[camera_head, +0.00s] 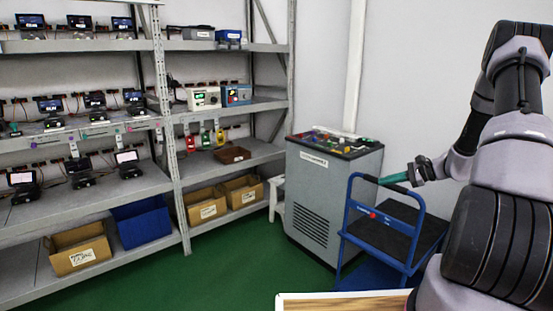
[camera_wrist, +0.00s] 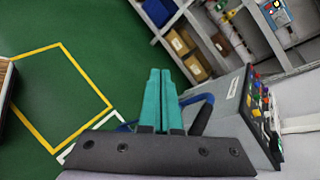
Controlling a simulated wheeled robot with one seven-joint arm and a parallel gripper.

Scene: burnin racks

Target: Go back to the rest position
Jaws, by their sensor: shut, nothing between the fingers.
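My gripper (camera_head: 393,179) has teal fingers and is at the end of my arm on the right of the head view. It points left and appears above or in front of the blue trolley's handle. In the wrist view my gripper (camera_wrist: 161,75) shows both teal fingers side by side, closed together with nothing held between them. Whether the fingers touch the trolley handle cannot be told.
A blue trolley (camera_head: 401,224) stands close below my arm, beside a grey cabinet (camera_head: 325,204) with coloured parts on top. Shelving racks (camera_head: 168,160) with devices and boxes fill the left. Green floor (camera_head: 225,275) is open in front, with yellow markings (camera_wrist: 88,78) in the wrist view.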

